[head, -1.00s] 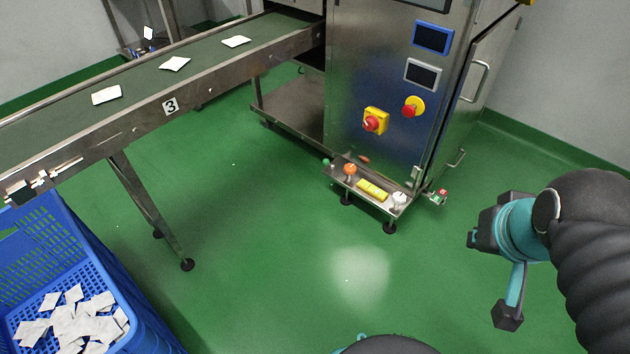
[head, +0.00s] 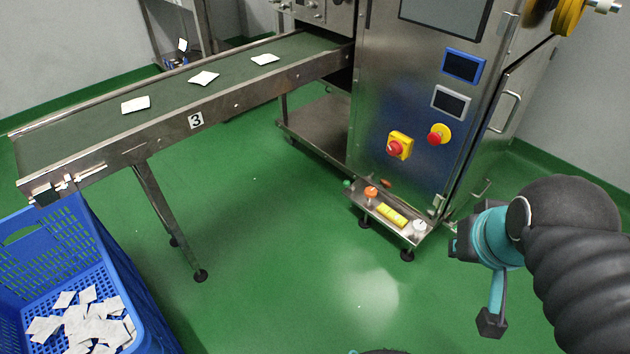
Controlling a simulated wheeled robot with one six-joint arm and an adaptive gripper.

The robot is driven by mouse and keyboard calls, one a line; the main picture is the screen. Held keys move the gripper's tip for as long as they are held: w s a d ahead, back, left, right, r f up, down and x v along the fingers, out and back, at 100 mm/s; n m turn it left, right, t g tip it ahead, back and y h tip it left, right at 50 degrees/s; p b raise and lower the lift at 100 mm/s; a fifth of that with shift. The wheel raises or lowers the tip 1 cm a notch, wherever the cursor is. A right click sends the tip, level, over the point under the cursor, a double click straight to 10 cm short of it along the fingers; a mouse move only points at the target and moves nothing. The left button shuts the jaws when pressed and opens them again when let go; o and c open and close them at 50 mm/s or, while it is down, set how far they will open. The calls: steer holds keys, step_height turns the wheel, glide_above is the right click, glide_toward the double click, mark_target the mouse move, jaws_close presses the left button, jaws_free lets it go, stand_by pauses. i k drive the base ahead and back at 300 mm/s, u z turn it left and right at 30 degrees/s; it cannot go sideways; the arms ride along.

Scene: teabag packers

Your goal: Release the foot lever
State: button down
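No foot lever can be made out with certainty. At the foot of the steel machine cabinet (head: 400,85), a low steel ledge (head: 385,222) carries an orange knob (head: 371,192), a yellow bar (head: 392,214) and a white knob (head: 418,227). The floor area just right of the ledge is hidden behind my arm. My arm's teal and black end (head: 490,322) hangs at the right, in front of the cabinet's lower right corner and seemingly apart from it. Gripper fingers cannot be clearly made out, and no held object shows.
A conveyor (head: 100,142) with several teabags runs into the cabinet at the left. A blue crate (head: 135,285) holding teabags stands at lower left. The cabinet front has a red knob on yellow (head: 397,146) and a red button (head: 438,134). Green floor (head: 290,250) between is clear.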

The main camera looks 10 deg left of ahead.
mark_target(346, 183)
steer(key=u, duration=0.3)
steer(key=i, duration=0.85)
steer(key=z, duration=0.3)
